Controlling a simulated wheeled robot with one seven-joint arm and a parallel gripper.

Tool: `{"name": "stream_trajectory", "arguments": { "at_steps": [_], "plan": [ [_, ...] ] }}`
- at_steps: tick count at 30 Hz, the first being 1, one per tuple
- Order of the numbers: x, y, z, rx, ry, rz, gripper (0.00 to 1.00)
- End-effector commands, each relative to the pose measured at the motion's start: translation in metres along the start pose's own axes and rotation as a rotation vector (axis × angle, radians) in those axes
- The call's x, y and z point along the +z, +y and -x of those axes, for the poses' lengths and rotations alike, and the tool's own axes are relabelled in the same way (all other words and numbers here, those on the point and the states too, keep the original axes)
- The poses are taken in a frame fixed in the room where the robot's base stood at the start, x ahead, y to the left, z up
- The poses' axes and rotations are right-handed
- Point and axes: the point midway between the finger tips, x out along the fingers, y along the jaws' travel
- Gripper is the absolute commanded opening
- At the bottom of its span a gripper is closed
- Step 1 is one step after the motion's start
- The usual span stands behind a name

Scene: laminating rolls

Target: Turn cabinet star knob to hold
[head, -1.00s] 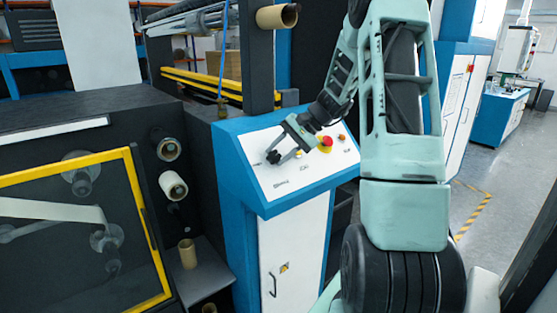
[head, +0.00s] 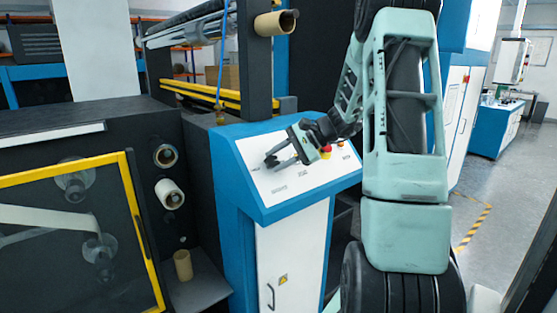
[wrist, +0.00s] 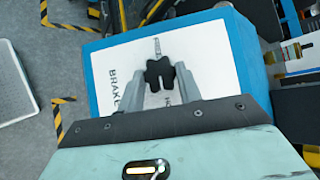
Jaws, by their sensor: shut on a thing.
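The black star knob (wrist: 159,73) sits on the white sloped panel of the cabinet, between the two grey fingers of my gripper (wrist: 163,79) in the wrist view. My gripper is shut on it, one finger on each side. A grey marking lies on the panel just beyond the knob. The word BRAKE is printed left of the knob; a label starting with H is partly hidden by the right finger. In the head view my gripper (head: 276,158) reaches down to the left part of the panel (head: 290,183), and the knob is small and mostly covered there.
A red emergency button (head: 325,153) on a yellow base is partly hidden behind my gripper's body. A blue rim (head: 265,212) frames the panel. A black machine with a yellow-framed window (head: 140,225) and cardboard roll cores (head: 170,193) stand to the left.

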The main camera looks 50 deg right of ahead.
Motion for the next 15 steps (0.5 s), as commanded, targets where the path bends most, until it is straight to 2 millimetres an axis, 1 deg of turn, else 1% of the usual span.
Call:
{"name": "stream_trajectory", "arguments": {
  "at_steps": [4,5,6,7,15],
  "plan": [
    [-0.0006,-0.0012,0.0011,-0.003,0.003,-0.002,0.12],
    [-0.0006,-0.0012,0.0011,-0.003,0.003,-0.002,0.4],
    [-0.0005,-0.0011,0.0011,-0.003,0.003,-0.002,0.51],
    [-0.0005,-0.001,0.001,-0.002,0.002,-0.001,0.56],
    [-0.0003,-0.0002,0.0007,-0.001,0.001,-0.001,0.56]
  ]
}}
